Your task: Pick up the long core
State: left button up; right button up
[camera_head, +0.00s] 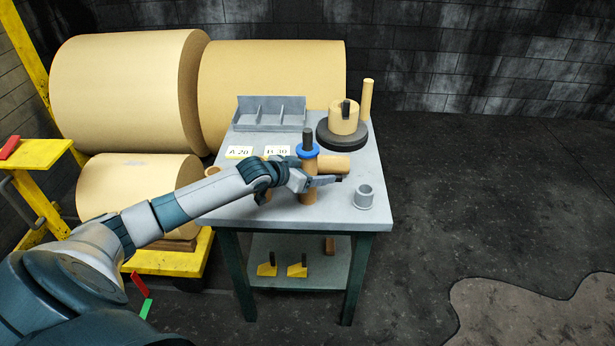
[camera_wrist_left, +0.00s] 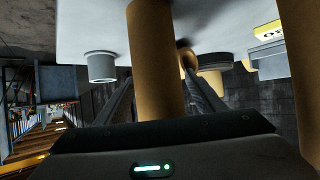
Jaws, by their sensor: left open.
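Which one counts as the long core is not marked.
A grey cup (camera_head: 364,197) stands right of the gripper. A tan roll (camera_head: 343,121) sits on a dark disc behind. A grey divided tray (camera_head: 270,116) and cards (camera_head: 277,151) lie at the back.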

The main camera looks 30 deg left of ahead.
pick_arm(q)
jog(key=c, duration=1.2)
jog(key=shift+r, duration=0.1)
